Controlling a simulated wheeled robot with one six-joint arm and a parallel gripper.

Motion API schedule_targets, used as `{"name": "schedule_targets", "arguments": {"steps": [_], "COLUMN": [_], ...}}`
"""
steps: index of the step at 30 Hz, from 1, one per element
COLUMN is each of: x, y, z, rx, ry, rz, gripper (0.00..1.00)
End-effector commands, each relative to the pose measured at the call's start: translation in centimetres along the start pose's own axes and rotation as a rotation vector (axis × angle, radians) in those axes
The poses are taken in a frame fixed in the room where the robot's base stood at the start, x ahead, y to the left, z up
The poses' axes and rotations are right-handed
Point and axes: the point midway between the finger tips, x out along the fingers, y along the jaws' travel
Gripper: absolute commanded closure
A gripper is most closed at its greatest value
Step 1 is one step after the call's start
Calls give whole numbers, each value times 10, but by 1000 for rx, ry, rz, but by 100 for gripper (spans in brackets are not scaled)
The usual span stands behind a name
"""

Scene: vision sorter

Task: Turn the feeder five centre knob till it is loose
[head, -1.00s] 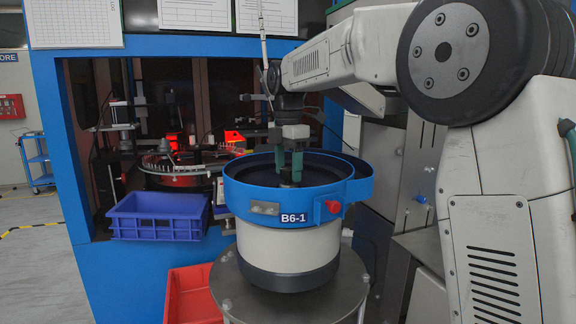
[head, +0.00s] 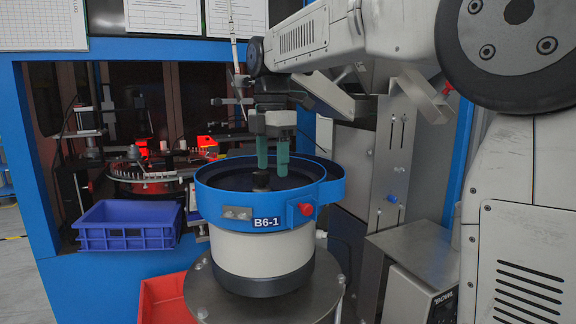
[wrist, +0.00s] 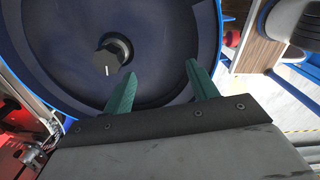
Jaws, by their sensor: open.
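The bowl feeder (head: 245,212), a blue bowl on a white drum, carries the label B6-1. Its black centre knob (head: 261,182) stands up inside the dark bowl. The knob also shows in the wrist view (wrist: 113,54), with a white line on its face. My gripper (head: 273,172) has two green fingers and is open over the bowl. In the wrist view my gripper (wrist: 158,73) has nothing between its fingertips. The knob lies ahead of the left finger, apart from it and outside the gap.
A blue crate (head: 126,237) stands left of the feeder, before a red-lit machine opening. A red bin (head: 160,300) sits low at the left. A round metal stand (head: 225,304) bears the feeder. A red knob (head: 305,209) juts from the rim.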

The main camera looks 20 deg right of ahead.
Motion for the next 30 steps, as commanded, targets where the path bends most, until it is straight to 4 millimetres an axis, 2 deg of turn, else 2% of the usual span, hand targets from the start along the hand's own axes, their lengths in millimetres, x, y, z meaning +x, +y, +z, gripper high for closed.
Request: {"name": "schedule_targets", "arguments": {"steps": [1,6,12,17,30], "x": [-2,-5,-7,-7,-7], "y": [-14,-49,-74,-82,-82], "z": [-3,-11,-17,-18,-18], "rx": [0,-1,-1,-1,0], "ry": [0,0,0,0,0], "rz": [2,2,0,-1,-1], "gripper": [42,42,42,42,42]}}
